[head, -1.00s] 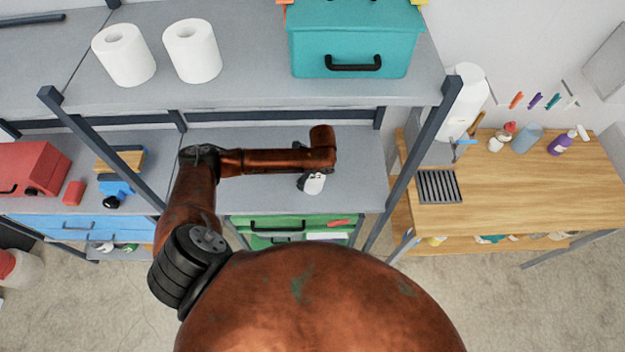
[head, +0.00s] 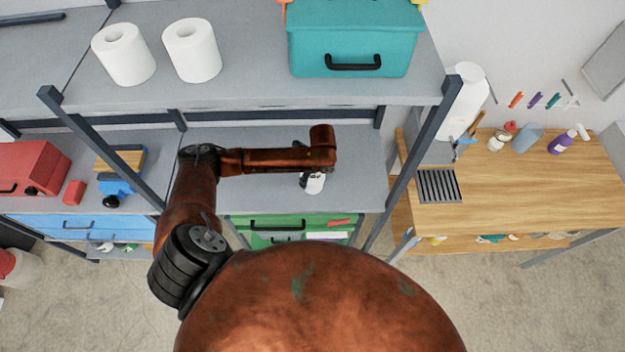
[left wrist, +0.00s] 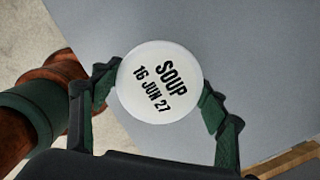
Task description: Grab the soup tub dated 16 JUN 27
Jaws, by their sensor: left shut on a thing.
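The soup tub (left wrist: 158,84) shows in the left wrist view with a round white lid that reads SOUP 16 JUN 27. My left gripper (left wrist: 160,95) has one finger on each side of the tub and is shut on it. In the head view the white tub (head: 315,184) is at the end of my left arm, over the grey middle shelf near its front edge. The left gripper (head: 312,178) is mostly hidden there by my arm. I cannot tell whether the tub touches the shelf. My right gripper is not in view.
The grey shelf (head: 358,180) around the tub is otherwise bare. A dark shelf post (head: 410,150) stands to its right. The upper shelf holds a teal toolbox (head: 355,40) and two white paper rolls (head: 192,50). A green drawer unit (head: 285,228) sits below. A wooden bench (head: 520,190) is at right.

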